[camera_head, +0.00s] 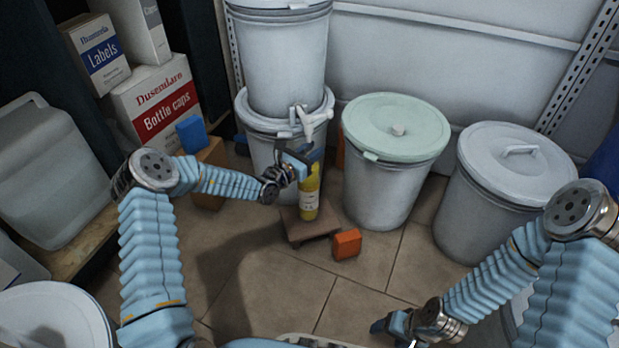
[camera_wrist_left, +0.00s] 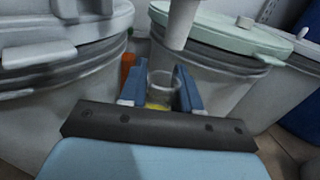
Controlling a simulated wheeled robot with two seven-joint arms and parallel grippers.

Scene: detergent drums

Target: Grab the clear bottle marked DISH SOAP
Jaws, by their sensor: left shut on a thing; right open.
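A clear bottle (camera_head: 309,200) with yellow liquid and a pale label stands upright on a small brown stand (camera_head: 298,236), below the white tap (camera_head: 314,119) of the stacked drums. The label is too small to read. My left gripper (camera_head: 311,157) is shut on the bottle's upper part. In the left wrist view the bottle's clear open rim (camera_wrist_left: 161,82) shows between the two blue fingers (camera_wrist_left: 160,92), with the tap's spout (camera_wrist_left: 181,22) just above it. My right gripper (camera_head: 389,327) is open and empty, low over the floor at the bottom.
A green-lidded drum (camera_head: 388,175) and a grey-lidded drum (camera_head: 487,205) stand to the right. An orange block (camera_head: 346,244) lies beside the stand. Boxes (camera_head: 157,103) and a large translucent canister (camera_head: 50,175) are at the left. Tiled floor is clear in front of the stand.

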